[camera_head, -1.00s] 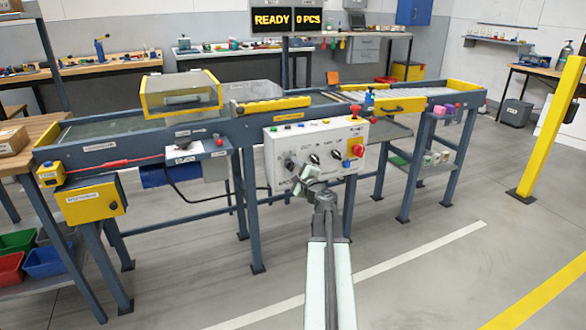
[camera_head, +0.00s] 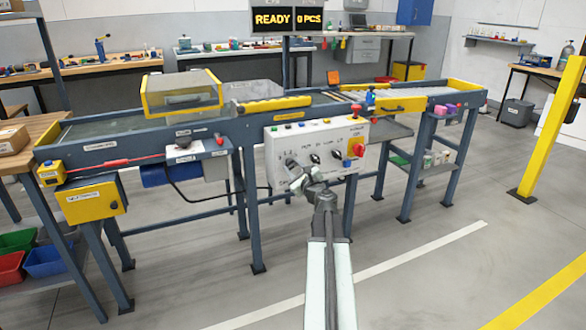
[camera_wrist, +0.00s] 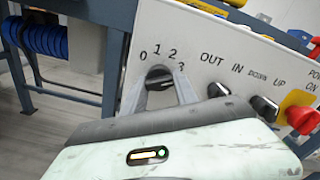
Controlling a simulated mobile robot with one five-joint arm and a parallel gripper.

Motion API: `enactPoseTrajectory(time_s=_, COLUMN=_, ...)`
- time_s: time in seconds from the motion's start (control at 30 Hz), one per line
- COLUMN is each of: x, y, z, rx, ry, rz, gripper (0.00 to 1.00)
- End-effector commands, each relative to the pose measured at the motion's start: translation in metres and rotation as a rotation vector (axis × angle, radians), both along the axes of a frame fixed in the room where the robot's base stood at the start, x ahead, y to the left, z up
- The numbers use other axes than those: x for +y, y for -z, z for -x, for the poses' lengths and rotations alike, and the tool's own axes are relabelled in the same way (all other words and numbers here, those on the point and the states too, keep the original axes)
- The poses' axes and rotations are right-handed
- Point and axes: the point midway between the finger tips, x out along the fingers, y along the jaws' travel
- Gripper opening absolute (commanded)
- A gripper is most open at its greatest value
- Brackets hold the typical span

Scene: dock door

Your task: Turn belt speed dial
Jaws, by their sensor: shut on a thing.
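The belt speed dial (camera_wrist: 158,74) is a black knob on the white control panel (camera_wrist: 197,35), with the marks 0, 1, 2 and 3 around it in the wrist view. My gripper (camera_wrist: 160,84) is shut on this dial, one finger on each side of it. Which mark the dial points to is hard to tell. In the head view my gripper (camera_head: 298,183) is at the lower left of the control panel (camera_head: 280,146) and hides the dial.
Right of the dial are a black OUT/IN knob (camera_wrist: 218,90), a black DOWN/UP knob (camera_wrist: 264,107) and a red switch on a yellow plate (camera_wrist: 298,99). The conveyor (camera_head: 130,139) runs behind the panel. A sign (camera_head: 272,20) reads READY, 0 PCS. The floor in front is clear.

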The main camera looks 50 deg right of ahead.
Motion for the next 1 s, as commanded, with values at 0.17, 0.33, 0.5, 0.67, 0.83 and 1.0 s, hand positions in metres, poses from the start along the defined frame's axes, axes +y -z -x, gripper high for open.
enactPoseTrajectory(time_s=0.17, x=0.001, y=0.001, z=0.001, rx=-0.001, ry=0.000, rz=-0.007, gripper=0.00)
enactPoseTrajectory(time_s=0.33, x=0.001, y=0.001, z=0.001, rx=-0.002, ry=-0.001, rz=-0.007, gripper=0.00)
enactPoseTrajectory(time_s=0.5, x=0.001, y=0.001, z=0.001, rx=-0.002, ry=-0.001, rz=-0.007, gripper=0.56)
enactPoseTrajectory(time_s=0.67, x=0.000, y=0.000, z=0.000, rx=-0.002, ry=-0.001, rz=-0.007, gripper=0.56)
enactPoseTrajectory(time_s=0.83, x=0.001, y=0.000, z=0.002, rx=-0.003, ry=0.000, rz=-0.006, gripper=0.56)
enactPoseTrajectory(time_s=1.0, x=0.008, y=0.000, z=0.018, rx=-0.003, ry=0.000, rz=-0.006, gripper=0.56)
